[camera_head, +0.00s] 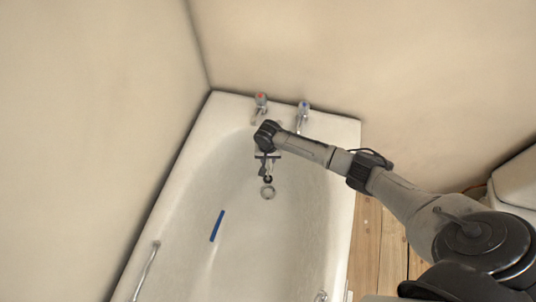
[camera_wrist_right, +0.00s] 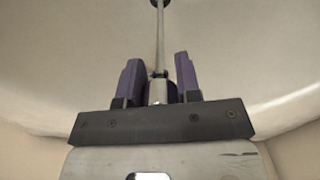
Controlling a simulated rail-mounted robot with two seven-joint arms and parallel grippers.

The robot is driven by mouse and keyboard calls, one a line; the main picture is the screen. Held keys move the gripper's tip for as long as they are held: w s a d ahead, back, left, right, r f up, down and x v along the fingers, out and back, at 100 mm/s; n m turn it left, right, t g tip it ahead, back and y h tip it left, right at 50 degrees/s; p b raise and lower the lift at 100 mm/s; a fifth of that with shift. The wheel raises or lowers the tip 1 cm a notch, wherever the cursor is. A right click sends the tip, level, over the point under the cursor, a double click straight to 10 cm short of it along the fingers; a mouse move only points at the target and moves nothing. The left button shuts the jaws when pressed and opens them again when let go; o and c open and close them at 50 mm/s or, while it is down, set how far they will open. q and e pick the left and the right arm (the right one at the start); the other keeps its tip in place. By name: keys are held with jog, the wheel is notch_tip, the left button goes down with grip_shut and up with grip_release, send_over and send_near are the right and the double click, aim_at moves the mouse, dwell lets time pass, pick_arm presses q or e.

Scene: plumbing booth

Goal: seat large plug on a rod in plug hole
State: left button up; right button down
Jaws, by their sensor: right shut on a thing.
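The plug hole (camera_head: 268,193) is a pale metal ring in the bottom of the white bathtub, near its tap end. My right gripper (camera_head: 268,171) is just above it in the head view, pointing down into the tub. In the right wrist view, my gripper (camera_wrist_right: 158,72) has its purple fingers on either side of the base of a thin metal rod (camera_wrist_right: 160,38) and is shut on it. The rod runs away from the gripper to the dark plug (camera_wrist_right: 160,3), cut by the top edge. The gap between plug and hole cannot be judged. My left gripper is out of view.
A red-topped tap (camera_head: 261,101) and a blue-topped tap (camera_head: 303,109) stand on the tub's far rim. A blue strip (camera_head: 217,226) lies in the tub, left of my gripper. A metal grab rail (camera_head: 147,268) is at the left side. Walls close in behind and left.

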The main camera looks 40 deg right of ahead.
notch_tip(320, 180, down, 11)
jog(key=b, duration=0.6)
jog(key=shift+f, duration=0.15)
dwell(0.3)
notch_tip(320, 180, down, 2)
jog(key=b, duration=0.5)
jog(key=shift+f+b, duration=0.1)
jog(key=shift+b, duration=0.9)
